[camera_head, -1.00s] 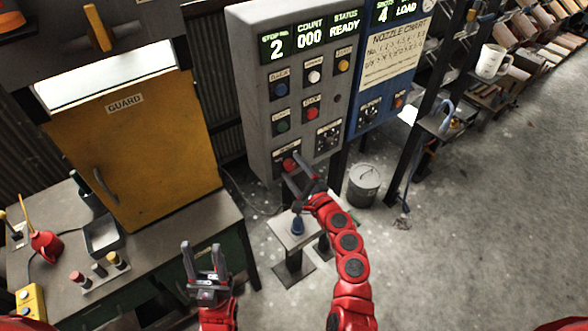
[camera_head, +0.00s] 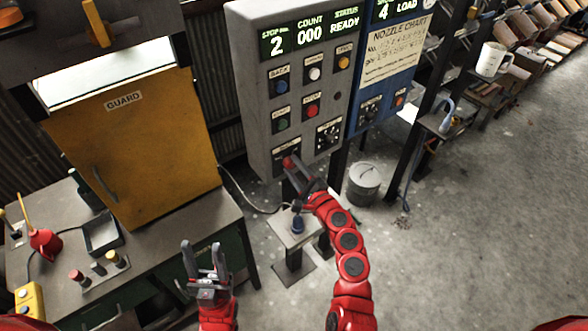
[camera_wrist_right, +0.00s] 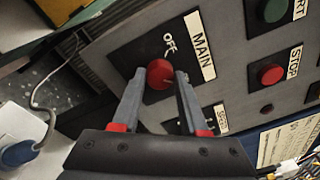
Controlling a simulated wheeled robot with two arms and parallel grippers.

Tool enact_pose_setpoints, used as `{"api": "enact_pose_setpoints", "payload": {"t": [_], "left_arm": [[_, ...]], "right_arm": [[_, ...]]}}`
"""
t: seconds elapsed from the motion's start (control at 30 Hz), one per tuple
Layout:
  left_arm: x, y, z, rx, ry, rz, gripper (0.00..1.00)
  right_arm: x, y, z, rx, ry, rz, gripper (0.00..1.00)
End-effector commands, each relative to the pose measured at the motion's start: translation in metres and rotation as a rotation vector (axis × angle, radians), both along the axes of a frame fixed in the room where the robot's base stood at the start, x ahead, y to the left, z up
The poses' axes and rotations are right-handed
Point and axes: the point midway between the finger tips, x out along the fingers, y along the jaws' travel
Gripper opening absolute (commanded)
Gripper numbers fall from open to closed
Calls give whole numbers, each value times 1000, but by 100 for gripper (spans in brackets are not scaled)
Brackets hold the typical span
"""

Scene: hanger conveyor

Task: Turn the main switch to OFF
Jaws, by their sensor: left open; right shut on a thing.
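The main switch is a red knob (camera_wrist_right: 160,74) on a black plate with the labels MAIN and OFF, low on the grey control panel (camera_head: 258,100). In the head view the red knob (camera_head: 288,162) is partly covered by my right gripper. My right gripper (camera_wrist_right: 161,80) has one finger on each side of the knob and is shut on it. I cannot clearly tell which way the knob points; the OFF label lies just beside it. My left gripper (camera_head: 205,252) is open and empty, in front of the workbench, away from the panel.
A STOP button (camera_wrist_right: 267,74) and a green START button (camera_wrist_right: 274,10) sit near the switch. A blue panel (camera_head: 385,70) adjoins on the right. A bench with a yellow guard (camera_head: 135,150) is at left.

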Motion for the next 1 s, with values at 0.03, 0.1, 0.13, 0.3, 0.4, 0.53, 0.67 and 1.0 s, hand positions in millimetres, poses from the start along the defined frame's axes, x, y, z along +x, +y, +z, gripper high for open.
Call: {"api": "enact_pose_setpoints", "payload": {"t": [0.03, 0.1, 0.13, 0.3, 0.4, 0.53, 0.67, 1.0], "left_arm": [[0, 0, -8, 0, 0, 0, 50], [0, 0, -15, 0, 0, 0, 50], [0, 0, -18, 0, 0, 0, 50], [0, 0, -44, 0, 0, 0, 50], [0, 0, -61, 0, 0, 0, 50], [0, 0, -84, 0, 0, 0, 50], [0, 0, -107, 0, 0, 0, 50], [0, 0, -171, 0, 0, 0, 50]], "right_arm": [[0, 0, -4, -13, -11, -1, 0], [0, 0, -6, -42, -31, -1, 0], [0, 0, -6, -55, -41, -1, 0], [0, -1, -8, -160, -120, -3, 0], [0, 0, -10, -233, -173, 0, 0], [0, -1, -10, -334, -248, -2, 0], [0, 0, -12, -434, -318, -2, 0], [0, -1, -12, -699, -509, 0, 0]]}}
